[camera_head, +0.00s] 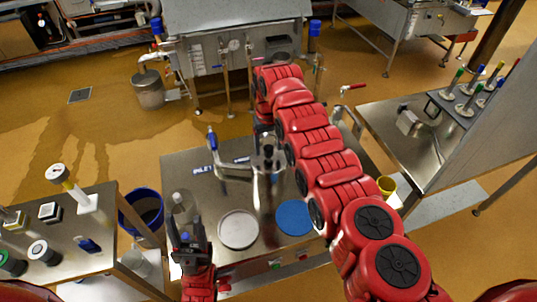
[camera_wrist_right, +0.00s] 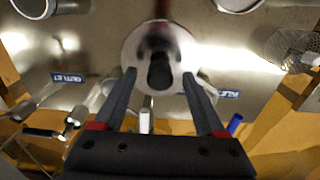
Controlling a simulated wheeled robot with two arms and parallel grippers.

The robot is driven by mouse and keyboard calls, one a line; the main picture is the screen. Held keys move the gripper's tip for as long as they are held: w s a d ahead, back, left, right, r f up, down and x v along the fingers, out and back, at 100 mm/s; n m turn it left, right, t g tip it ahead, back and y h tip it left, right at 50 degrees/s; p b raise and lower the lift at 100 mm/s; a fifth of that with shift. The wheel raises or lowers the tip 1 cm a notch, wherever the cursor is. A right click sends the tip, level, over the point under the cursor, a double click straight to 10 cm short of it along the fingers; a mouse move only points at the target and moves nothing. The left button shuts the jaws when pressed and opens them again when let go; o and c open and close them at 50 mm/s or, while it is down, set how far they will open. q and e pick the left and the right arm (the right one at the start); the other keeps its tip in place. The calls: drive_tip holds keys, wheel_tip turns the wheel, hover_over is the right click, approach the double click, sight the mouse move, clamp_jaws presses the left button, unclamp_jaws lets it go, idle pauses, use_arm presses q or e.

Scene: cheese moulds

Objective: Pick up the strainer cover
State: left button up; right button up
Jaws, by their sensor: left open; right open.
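The strainer cover appears to be the round metal disc with a dark knob (camera_wrist_right: 140,45) in the right wrist view. It sits on top of an upright steel housing (camera_head: 266,195) near the middle of the steel table. My right gripper (camera_wrist_right: 160,88) is open above it, with the knob showing between its fingers; I cannot tell whether they touch. In the head view the right gripper (camera_head: 268,150) is small and dark above the housing. My left gripper (camera_head: 187,238) is open at the table's left front, beside a mesh cylinder (camera_head: 180,203), which also shows in the right wrist view (camera_wrist_right: 290,45).
On the steel table (camera_head: 185,165), a pale round disc (camera_head: 238,229) and a blue disc (camera_head: 294,217) lie in front of the housing. A pipe with a blue-handled valve (camera_head: 213,142) runs left from it. A side table (camera_head: 75,225) and blue bucket (camera_head: 145,213) stand left.

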drive_tip(key=shift+f, duration=0.8)
clamp_jaws()
